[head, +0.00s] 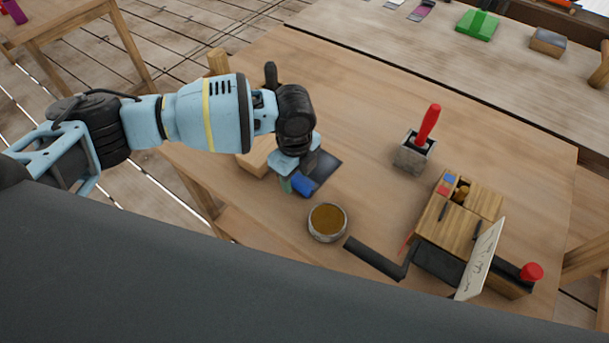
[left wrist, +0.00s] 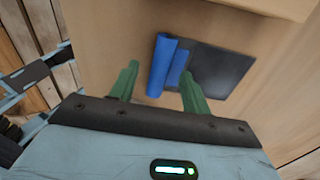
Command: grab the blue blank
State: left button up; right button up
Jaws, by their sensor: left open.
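The blue blank (head: 302,185) lies on a dark mat (head: 326,169) near the table's left front edge. In the left wrist view, the blank (left wrist: 160,66) shows as a long blue rounded piece, with a second blue strip (left wrist: 179,69) beside it at the edge of the mat (left wrist: 222,72). I cannot tell whether the two are one piece. My left gripper (head: 294,179) is above the blank, pointing down. Its green fingers (left wrist: 159,70) are apart, and the blue piece shows between them. I cannot tell how far above it they are. My right gripper is not in view.
A wooden block (head: 256,158) stands left of the mat. A round bowl (head: 327,222) with brown contents is in front. A grey holder with a red-handled tool (head: 428,125) stands right, and a wooden organizer (head: 460,215) with a white card is farther right. The table's middle back is clear.

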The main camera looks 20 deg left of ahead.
pick_arm(q)
jog(key=shift+f, duration=0.7)
grip_shut()
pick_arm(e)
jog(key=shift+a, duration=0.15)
pick_arm(q)
jog(key=shift+r, duration=0.1)
